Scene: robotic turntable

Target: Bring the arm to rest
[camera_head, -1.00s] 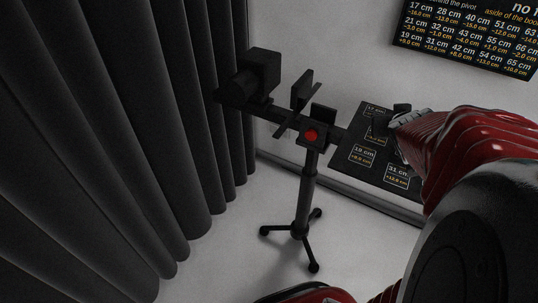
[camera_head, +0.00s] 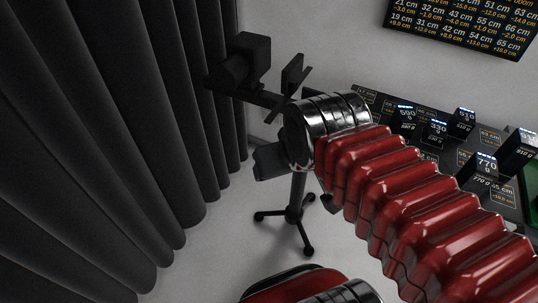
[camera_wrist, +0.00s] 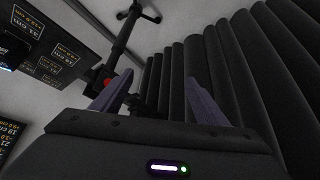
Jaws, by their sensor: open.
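My gripper (camera_wrist: 157,95) is open in the wrist view, with two purple-grey fingers spread apart and nothing between them. In the head view my red ribbed arm reaches in from the lower right, and its silver wrist covers part of the stand. A dark part below the wrist seems to be my gripper, but its fingers cannot be made out there. The black stand (camera_head: 298,190) has a tripod foot and a beam with a dark block (camera_head: 248,58) on its left end. The stand also shows tilted in the wrist view (camera_wrist: 121,42), with a red spot on it.
A dark table (camera_head: 372,98) at the right bears several black labelled blocks, one marked 770 g (camera_head: 485,168). A number board (camera_head: 465,25) hangs on the wall. Dark curtains (camera_head: 120,130) line the left. Pale floor (camera_head: 225,235) is clear left of the stand.

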